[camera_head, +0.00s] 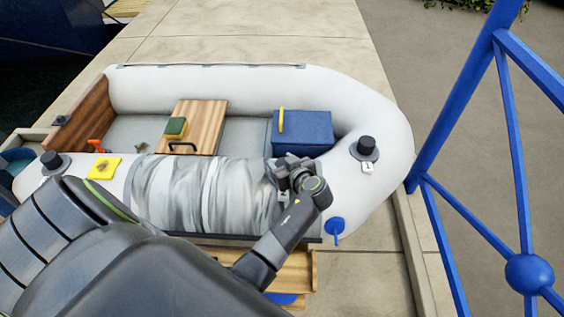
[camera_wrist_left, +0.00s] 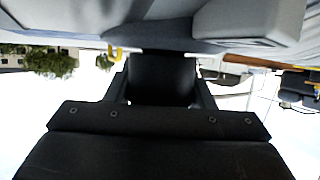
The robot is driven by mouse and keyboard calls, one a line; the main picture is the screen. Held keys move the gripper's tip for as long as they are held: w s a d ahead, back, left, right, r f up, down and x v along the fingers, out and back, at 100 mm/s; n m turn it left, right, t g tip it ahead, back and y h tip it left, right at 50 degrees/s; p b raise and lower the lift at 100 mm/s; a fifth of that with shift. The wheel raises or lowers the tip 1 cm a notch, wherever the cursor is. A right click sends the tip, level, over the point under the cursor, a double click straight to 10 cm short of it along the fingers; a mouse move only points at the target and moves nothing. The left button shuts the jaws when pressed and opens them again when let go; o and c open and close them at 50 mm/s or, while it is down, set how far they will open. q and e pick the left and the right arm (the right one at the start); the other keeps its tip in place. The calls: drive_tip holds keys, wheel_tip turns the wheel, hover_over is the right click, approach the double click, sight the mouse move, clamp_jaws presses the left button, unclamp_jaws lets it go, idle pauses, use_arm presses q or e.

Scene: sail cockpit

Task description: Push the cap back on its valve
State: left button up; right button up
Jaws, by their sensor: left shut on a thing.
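My left gripper (camera_head: 297,176) is above the near side tube of the inflatable boat (camera_head: 385,115), at the right end of a crumpled grey cover. In the left wrist view my left gripper (camera_wrist_left: 162,88) is shut on a dark, blocky thing (camera_wrist_left: 162,76). I cannot tell for sure whether it is a cap. A black cap (camera_head: 366,146) sits on a grey valve base at the bow, right of the gripper, with a white tag (camera_head: 367,168) below it. Another black cap (camera_head: 51,159) sits at the stern end of the near tube. My right gripper is out of view.
The grey cover (camera_head: 185,192) lies over the near tube. A blue box (camera_head: 303,133), a wooden seat (camera_head: 196,120) and a yellow cloth (camera_head: 104,168) are in or on the boat. A blue fitting (camera_head: 334,227) hangs outside. A blue railing (camera_head: 455,110) stands at right.

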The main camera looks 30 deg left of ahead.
use_arm(q)
drive_tip(key=shift+f, duration=0.2)
drive_tip(key=o, duration=0.8)
